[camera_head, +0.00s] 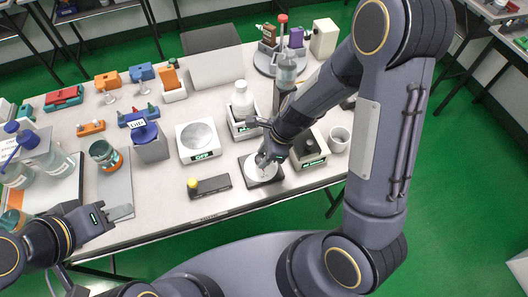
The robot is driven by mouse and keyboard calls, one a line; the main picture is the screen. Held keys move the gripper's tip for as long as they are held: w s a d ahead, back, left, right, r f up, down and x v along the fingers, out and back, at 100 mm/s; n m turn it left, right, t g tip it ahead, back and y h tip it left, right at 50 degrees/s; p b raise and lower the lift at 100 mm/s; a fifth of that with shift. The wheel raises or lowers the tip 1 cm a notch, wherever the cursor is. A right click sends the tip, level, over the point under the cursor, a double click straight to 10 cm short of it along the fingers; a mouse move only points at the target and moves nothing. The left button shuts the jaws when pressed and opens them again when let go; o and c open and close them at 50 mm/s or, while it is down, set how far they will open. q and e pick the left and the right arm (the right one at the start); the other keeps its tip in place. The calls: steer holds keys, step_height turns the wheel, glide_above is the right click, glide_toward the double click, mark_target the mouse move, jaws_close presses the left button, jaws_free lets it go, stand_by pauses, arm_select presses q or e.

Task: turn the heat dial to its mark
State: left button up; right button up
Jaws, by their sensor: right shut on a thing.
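The heat dial (262,176) looks like a white round disc on a dark square base near the table's front edge. My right gripper (264,160) reaches down onto it from the upper right and is shut on the dial's middle part. The fingers hide that part, and the mark is too small to make out. My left gripper (122,212) is over the front left edge of the table, well away from the dial. Its fingers look close together, but whether they are open or shut is unclear.
A dark bar with a yellow knob (193,184) lies left of the dial. A white device with a round plate (197,139) and a bottle on a stand (242,100) are behind.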

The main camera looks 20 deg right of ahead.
steer(key=shift+m, duration=0.6)
steer(key=shift+t, duration=0.3)
steer(key=o, duration=1)
steer(key=shift+c, duration=0.2)
steer(key=p+v, duration=0.3)
steer(key=v, duration=0.4)
steer(key=shift+r, duration=0.4)
steer(key=shift+s+d, duration=0.1)
